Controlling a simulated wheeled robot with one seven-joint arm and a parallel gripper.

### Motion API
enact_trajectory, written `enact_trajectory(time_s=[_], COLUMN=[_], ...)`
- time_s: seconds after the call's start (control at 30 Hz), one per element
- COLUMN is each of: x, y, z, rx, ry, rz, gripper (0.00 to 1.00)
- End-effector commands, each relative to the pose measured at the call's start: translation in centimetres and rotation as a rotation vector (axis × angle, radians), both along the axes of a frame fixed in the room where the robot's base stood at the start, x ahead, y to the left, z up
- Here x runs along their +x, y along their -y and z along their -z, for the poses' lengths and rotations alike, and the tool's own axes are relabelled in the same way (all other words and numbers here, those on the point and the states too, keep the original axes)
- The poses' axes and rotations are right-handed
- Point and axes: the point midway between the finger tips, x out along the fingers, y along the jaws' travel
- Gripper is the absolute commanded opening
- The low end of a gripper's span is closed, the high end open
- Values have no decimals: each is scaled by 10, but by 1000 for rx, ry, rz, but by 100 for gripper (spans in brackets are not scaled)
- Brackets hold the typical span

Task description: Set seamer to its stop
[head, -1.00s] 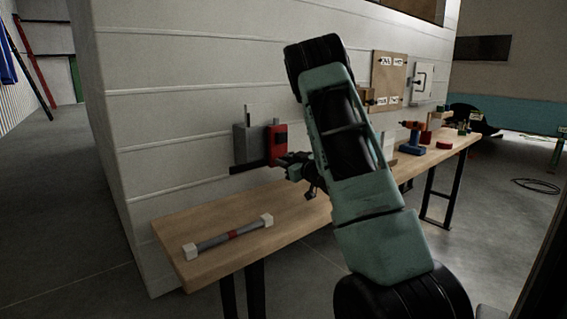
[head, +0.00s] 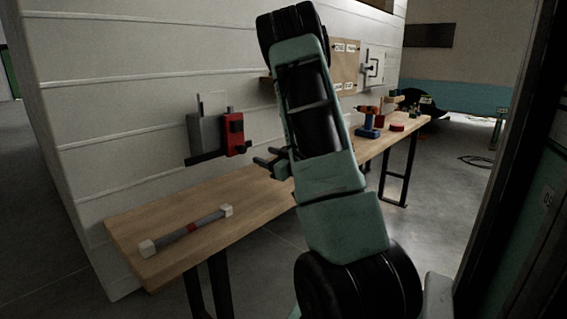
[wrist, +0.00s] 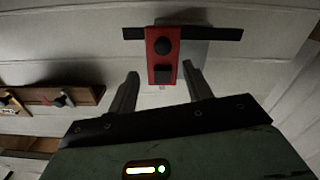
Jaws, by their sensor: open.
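The seamer appears to be the wall-mounted unit with a red block (head: 234,134), a grey box (head: 203,136) and a black bar (head: 204,158) along its bottom. In the wrist view the red block (wrist: 161,46), with a round black knob and a square black part, stands in front of the black bar (wrist: 215,34). My gripper (head: 265,157) is open and empty, to the right of the red block and apart from it in the head view. In the wrist view my gripper (wrist: 160,70) points at the block, with a finger on either side of its lower end. No stop is clearly recognisable.
A wooden bench (head: 240,212) runs along the wall below the unit. A grey bar with white ends (head: 188,230) lies on its near end. A drill (head: 368,120) stands farther along. A wall rack (wrist: 60,97) shows left in the wrist view.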

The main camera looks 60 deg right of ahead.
Motion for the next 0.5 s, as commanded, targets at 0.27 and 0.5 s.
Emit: enact_trajectory(time_s=[0.27,0.5], x=[-50,-63], y=[-11,-15], z=[0,0], rx=[0,0], ry=[0,0], rz=[3,2], gripper=[50,50])
